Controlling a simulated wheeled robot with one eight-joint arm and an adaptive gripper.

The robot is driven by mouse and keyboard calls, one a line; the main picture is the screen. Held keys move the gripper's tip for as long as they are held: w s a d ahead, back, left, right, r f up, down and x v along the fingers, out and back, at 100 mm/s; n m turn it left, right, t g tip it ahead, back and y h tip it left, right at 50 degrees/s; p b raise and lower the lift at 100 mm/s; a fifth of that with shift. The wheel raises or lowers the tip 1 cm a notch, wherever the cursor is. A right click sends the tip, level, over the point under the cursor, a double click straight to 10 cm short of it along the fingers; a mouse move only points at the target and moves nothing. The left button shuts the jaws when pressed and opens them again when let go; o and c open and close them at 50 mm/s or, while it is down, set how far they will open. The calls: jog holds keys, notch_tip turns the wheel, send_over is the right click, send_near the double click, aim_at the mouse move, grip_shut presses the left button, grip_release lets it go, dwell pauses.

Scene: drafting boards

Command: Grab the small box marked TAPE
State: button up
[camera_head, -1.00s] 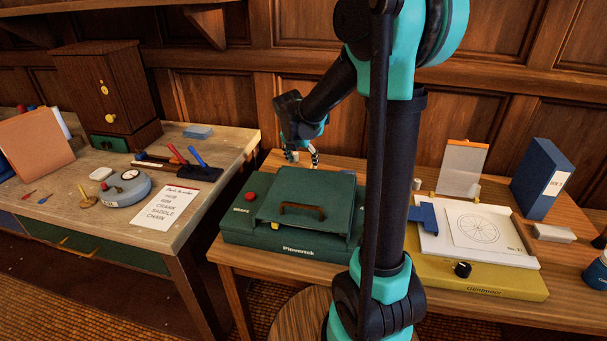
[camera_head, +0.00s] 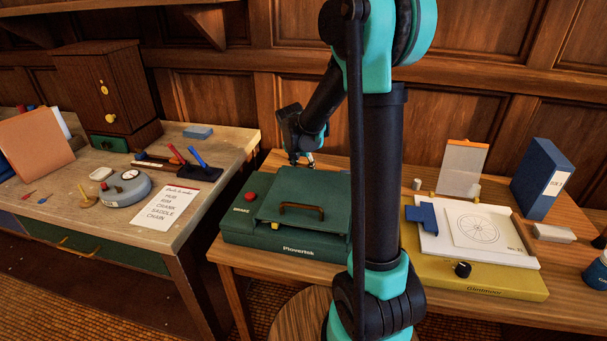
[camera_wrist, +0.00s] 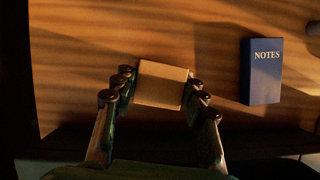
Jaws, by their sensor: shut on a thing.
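A small tan box (camera_wrist: 160,92) lies between the fingertips of my gripper (camera_wrist: 161,83) in the wrist view. The fingers touch its left and right sides, and the gripper is shut on it. No lettering shows on the face I see, so I cannot read a TAPE mark. In the head view my gripper (camera_head: 302,159) is low behind the green Plovertek case (camera_head: 242,235), at the back of the right table. The box cannot be made out there.
A dark blue box marked NOTES (camera_wrist: 262,72) lies to the right of the tan box in the wrist view. The green case stands in front of my gripper. A yellow-based drawing board (camera_head: 480,278) lies to the right, with a blue binder (camera_head: 538,180) behind it.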

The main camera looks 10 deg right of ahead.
aim_at(303, 166)
jog(key=shift+c, duration=1.4)
jog(key=shift+r, duration=0.1)
notch_tip(303, 166, up, 20)
jog(key=shift+s, duration=0.1)
